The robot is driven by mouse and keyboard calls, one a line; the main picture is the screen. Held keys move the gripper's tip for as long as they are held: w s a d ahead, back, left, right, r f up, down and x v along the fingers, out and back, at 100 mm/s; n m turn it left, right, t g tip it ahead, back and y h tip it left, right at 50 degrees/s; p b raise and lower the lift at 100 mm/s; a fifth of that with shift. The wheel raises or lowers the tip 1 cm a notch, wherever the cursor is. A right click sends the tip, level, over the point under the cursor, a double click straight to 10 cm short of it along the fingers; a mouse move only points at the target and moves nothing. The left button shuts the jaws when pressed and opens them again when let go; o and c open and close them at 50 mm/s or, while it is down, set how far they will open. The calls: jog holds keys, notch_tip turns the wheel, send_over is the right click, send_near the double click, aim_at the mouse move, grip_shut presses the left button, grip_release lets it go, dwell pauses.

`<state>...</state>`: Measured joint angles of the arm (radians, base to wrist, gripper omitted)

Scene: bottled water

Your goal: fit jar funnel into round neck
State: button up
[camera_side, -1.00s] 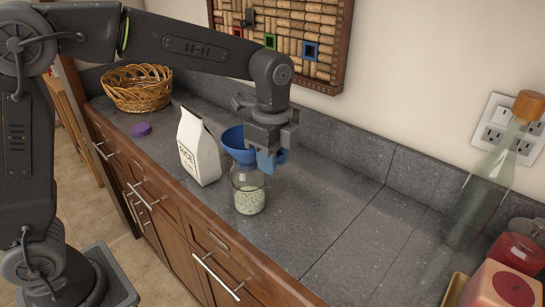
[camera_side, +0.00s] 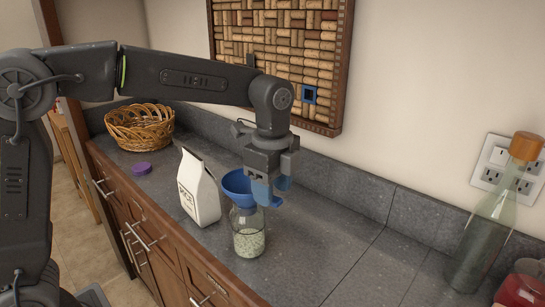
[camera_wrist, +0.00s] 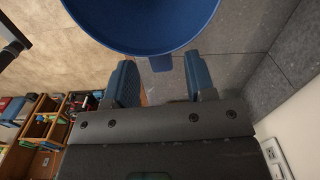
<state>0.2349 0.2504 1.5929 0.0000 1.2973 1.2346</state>
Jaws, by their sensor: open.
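The blue funnel (camera_side: 238,184) sits at the mouth of a clear glass jar (camera_side: 248,240) holding pale grains. Its cone leans slightly left of the jar's axis, and I cannot tell how deep its spout sits in the neck. My gripper (camera_side: 267,193) points down just right of the funnel, with its blue fingers beside the cone. In the wrist view the funnel's bowl (camera_wrist: 145,22) fills the top. Its small tab (camera_wrist: 161,64) lies between my open fingers, with gaps on both sides. The jar is hidden there.
A white rice bag (camera_side: 198,190) stands close to the left of the jar. A purple lid (camera_side: 141,169) and a wicker basket (camera_side: 139,127) are farther back. A tall corked bottle (camera_side: 490,225) stands at the far right. The counter (camera_side: 335,235) right of the jar is clear.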

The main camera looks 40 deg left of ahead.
notch_tip(320, 180, up, 9)
jog(key=s+a+f+n+t, duration=0.2)
jog(key=s+a+f+n, duration=0.2)
jog(key=s+n, duration=0.4)
jog(key=s+a+f+n+t, duration=0.3)
jog(key=s+a+f+n, duration=0.2)
jog(key=s+n, duration=0.3)
jog(key=s, duration=0.3)
jog(key=shift+s+a+n+t, duration=0.3)
jog(key=shift+s+a+n, duration=0.05)
jog(key=shift+a+n, duration=0.05)
